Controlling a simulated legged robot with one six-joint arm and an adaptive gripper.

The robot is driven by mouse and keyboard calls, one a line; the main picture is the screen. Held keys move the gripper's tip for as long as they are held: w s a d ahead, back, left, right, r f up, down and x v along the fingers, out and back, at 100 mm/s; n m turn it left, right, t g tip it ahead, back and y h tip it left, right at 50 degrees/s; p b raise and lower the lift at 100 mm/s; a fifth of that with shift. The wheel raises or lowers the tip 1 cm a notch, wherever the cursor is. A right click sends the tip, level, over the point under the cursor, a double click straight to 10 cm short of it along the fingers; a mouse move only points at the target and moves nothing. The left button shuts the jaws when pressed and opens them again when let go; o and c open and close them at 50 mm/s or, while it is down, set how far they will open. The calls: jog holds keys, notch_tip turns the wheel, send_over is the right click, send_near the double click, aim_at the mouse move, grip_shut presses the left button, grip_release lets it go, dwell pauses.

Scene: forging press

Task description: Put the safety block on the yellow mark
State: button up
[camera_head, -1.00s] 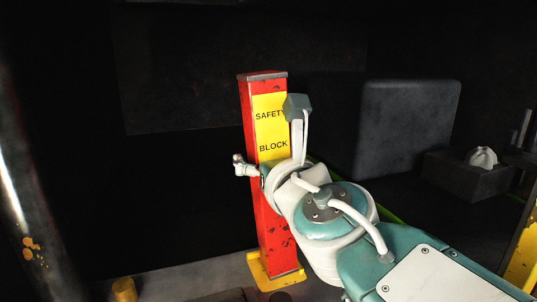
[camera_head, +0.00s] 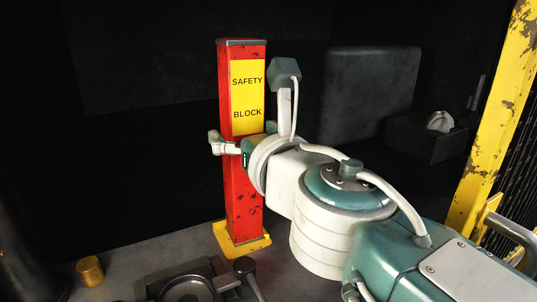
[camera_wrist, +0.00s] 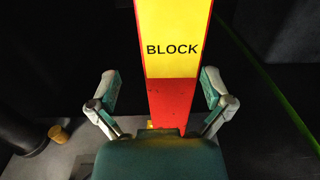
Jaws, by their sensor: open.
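The safety block (camera_head: 241,190) is a tall red post with a yellow label. It stands upright on a yellow mark (camera_head: 258,243) or base plate on the grey floor; I cannot tell which. In the wrist view the block (camera_wrist: 171,100) rises between my two fingers. My gripper (camera_head: 226,143) is at the block's mid height, just below the label. In the wrist view my gripper (camera_wrist: 167,103) is open, with a finger on each side of the block and gaps between. The block's lower end is hidden behind my gripper's palm there.
A yellow cylinder (camera_head: 90,270) stands on the floor at left. A dark round fixture (camera_head: 190,288) lies at the bottom. A yellow scratched post (camera_head: 492,120) and a grey rail (camera_head: 515,232) are at right. A dark box (camera_head: 428,138) sits at back right.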

jog(key=shift+d+v, duration=0.2)
jog(key=shift+v, duration=0.85)
jog(key=shift+s, duration=0.8)
jog(key=v, duration=0.4)
jog(key=shift+s+d, duration=0.1)
jog(key=shift+d, duration=0.3)
jog(key=shift+a, duration=0.2)
